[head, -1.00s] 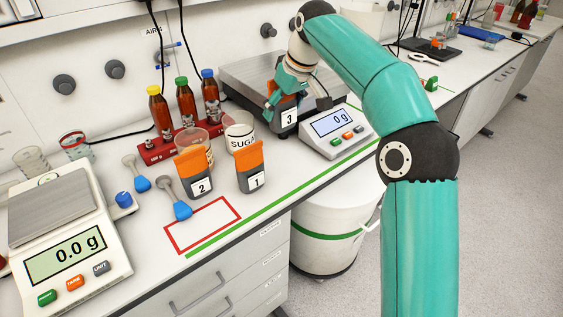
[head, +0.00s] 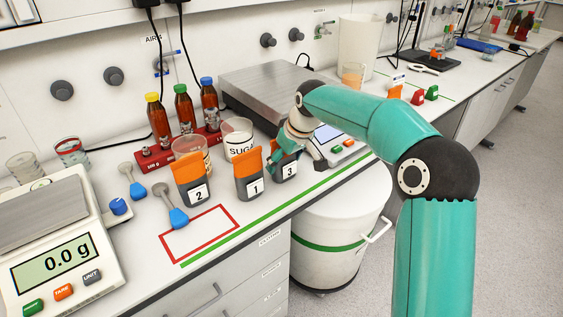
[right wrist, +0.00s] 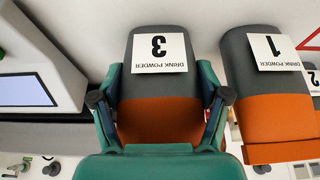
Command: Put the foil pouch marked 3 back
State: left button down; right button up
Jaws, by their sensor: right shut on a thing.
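The foil pouch marked 3 (head: 290,171) is grey with an orange top and a white label. It stands roughly upright just right of the pouch marked 1 (head: 250,184), near the front of the bench. My left gripper is not in view.
The pouch marked 2 (head: 191,184) stands left of pouch 1. The sugar cup (head: 238,138) is behind the pouches.

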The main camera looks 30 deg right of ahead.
jog(key=o, duration=1.5)
jog(key=p+v, duration=0.1)
jog(key=v, duration=1.1)
jog(key=shift+r, duration=0.1)
